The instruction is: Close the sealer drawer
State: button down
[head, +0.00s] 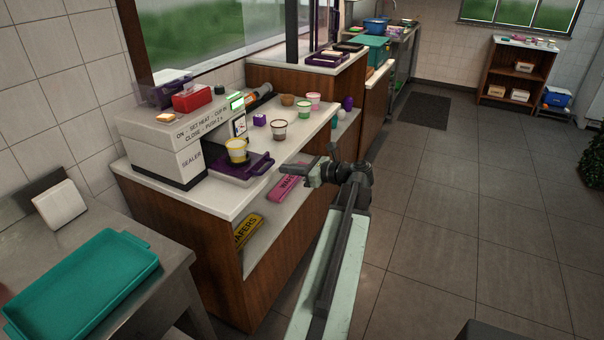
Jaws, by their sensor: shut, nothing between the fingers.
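The white sealer (165,150) stands on the white counter at left, with printed lettering on its front. Its purple drawer (232,172) sticks out to the right. A yellow-and-white cup (236,150) stands upright in the drawer. The drawer's purple handle end (262,163) points toward my gripper (287,169). My gripper is shut and empty, with its tips pointing left, just right of the handle end. A small gap seems to show between them, but I cannot tell the depth.
Several small cups, including a pink-rimmed one (313,100), stand on the counter behind the drawer. A pink box (284,188) and a yellow wafers box (247,230) lie on the shelf below. A teal tray (85,285) is at lower left. The floor (460,210) at right is clear.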

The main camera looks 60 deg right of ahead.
aim_at(269, 167)
jog(key=x, duration=0.4)
jog(key=shift+b, duration=0.3)
